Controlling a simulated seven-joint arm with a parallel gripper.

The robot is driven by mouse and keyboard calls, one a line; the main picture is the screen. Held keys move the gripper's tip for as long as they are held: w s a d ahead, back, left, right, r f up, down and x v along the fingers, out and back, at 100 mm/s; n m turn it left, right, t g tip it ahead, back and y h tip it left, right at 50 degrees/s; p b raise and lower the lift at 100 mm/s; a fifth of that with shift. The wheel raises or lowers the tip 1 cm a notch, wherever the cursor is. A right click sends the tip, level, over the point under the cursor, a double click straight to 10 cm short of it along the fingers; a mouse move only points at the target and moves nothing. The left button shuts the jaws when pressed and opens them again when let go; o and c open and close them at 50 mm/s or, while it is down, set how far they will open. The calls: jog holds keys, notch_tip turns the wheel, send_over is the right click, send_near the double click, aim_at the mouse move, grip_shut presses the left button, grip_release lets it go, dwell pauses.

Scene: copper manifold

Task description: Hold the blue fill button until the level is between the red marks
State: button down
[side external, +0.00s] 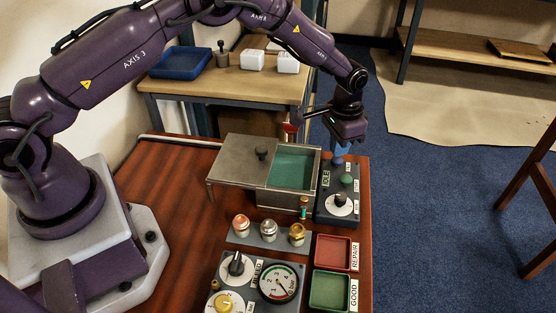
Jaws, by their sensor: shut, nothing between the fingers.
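My gripper (340,152) points down, shut and empty, over the far end of a dark control box (327,213). Blue shows at and just under the fingertips; I cannot tell which part is finger and which is the blue fill button, or whether they touch. The box carries an IDLE label, a green button (346,180) and a white dial with a black knob (340,203). Left of it stands a metal tank (286,200) with a green inside. A small brass-topped tube (304,208) with green in it stands at the tank's front; red marks are too small to make out.
A grey lid plate (240,160) with a black knob lies left of the tank's opening. The table's right edge is close to the control box.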

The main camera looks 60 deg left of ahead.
aim_at(337, 159)
jog(key=shift+f, duration=1.2)
jog(key=shift+r, duration=0.1)
dwell(1.3)
jog(key=shift+r, duration=3.95)
jog(key=shift+s+f, duration=0.15)
jog(key=s+a+r+n+t, duration=0.1)
jog(key=s+a+r+t, duration=0.1)
jog(key=s+r, duration=0.5)
jog(key=s+a+r+n+t, duration=0.1)
jog(key=s+a+r, duration=0.1)
jog(key=s+r, duration=0.6)
jog(key=s+a+r+n+t, duration=0.1)
jog(key=s+r, duration=0.7)
jog(key=s, duration=0.9)
jog(key=shift+a+t, duration=0.8)
jog(key=shift+a, duration=0.1)
